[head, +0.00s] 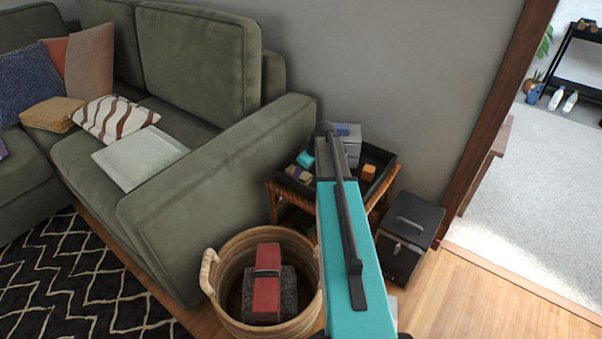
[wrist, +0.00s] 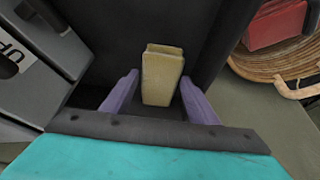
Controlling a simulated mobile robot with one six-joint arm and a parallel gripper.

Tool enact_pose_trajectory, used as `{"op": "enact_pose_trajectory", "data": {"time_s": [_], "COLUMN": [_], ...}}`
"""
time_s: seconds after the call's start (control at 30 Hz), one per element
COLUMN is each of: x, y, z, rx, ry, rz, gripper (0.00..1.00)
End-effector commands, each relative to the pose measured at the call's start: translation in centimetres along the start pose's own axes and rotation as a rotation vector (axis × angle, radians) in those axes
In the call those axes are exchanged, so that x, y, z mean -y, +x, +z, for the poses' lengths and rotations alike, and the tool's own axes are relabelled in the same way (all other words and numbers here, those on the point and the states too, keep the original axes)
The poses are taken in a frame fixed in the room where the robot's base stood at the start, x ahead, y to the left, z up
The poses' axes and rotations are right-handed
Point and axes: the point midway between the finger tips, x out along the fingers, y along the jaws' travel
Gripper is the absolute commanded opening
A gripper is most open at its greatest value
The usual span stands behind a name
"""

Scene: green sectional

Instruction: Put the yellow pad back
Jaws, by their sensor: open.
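The yellow pad (wrist: 162,76) is a small dull-yellow block in the black tray (wrist: 105,25), seen in the wrist view. My gripper (wrist: 159,84) has its two purple fingers open, one on each side of the pad. I see a gap at each side, so the fingers do not look closed on it. In the head view my gripper (head: 298,173) is low over the left part of the black tray (head: 385,184) on the wicker side table (head: 273,200). My turquoise arm hides part of the tray and table.
An orange block (head: 368,172) and a grey device (head: 350,140) are in or by the tray. A wicker basket (head: 222,300) with a red item (head: 267,275) stands in front. The green sofa (head: 215,195) is left and a black box (head: 408,235) right. Open floor lies at right.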

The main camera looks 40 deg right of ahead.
Motion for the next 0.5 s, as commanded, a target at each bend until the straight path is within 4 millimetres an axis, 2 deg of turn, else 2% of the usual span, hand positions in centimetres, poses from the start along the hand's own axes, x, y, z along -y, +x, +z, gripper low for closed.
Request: {"op": "enact_pose_trajectory", "data": {"time_s": [0.27,0.5], "x": [0.0,0.0], "y": [-2.4,-6.2], "z": [0.0,-0.1], "rx": [0.000,-0.001], "ry": [0.001,0.000], "rz": [0.001,0.002], "gripper": [0.54,0.54]}}
